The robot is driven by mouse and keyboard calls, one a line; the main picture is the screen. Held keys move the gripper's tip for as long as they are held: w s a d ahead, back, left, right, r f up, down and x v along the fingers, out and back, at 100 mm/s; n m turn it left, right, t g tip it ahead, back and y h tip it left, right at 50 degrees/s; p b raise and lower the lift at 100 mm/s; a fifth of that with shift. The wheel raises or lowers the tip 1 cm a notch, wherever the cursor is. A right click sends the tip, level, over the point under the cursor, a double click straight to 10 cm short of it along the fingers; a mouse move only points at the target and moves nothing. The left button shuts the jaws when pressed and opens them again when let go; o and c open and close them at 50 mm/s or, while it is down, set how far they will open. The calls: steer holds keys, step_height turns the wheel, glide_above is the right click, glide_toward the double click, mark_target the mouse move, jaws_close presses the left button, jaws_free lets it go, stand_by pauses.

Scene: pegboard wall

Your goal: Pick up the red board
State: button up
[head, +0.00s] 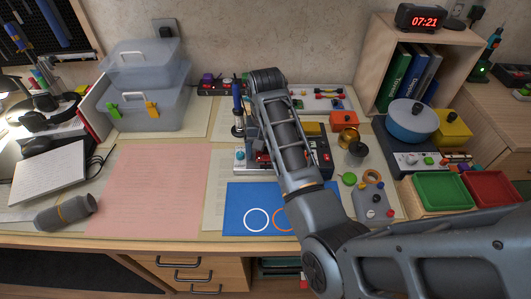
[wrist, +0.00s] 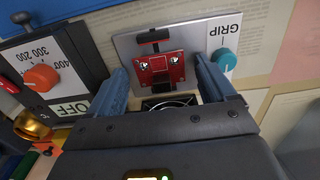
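The red board (wrist: 162,71) is a small red circuit board with two silvery round spots, shown in the wrist view. It sits at a grey holder plate (wrist: 196,38) with a black bar at its top edge and a teal knob marked GRIP (wrist: 223,61). My gripper (wrist: 160,66) is open, its two blue-grey fingers on either side of the board. I see gaps between the fingers and the board; whether the fingertips reach its depth is unclear. In the head view my arm hides most of the holder (head: 243,168) and the gripper.
A dark temperature box (wrist: 60,80) with an orange knob stands close beside the left finger in the wrist view. In the head view, a blue mat (head: 238,195) lies in front, a pink mat (head: 150,190) to the left, and green (head: 440,190) and red (head: 492,187) trays to the right.

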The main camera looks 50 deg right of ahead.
steer(key=c, duration=1)
steer(key=shift+r, duration=0.1)
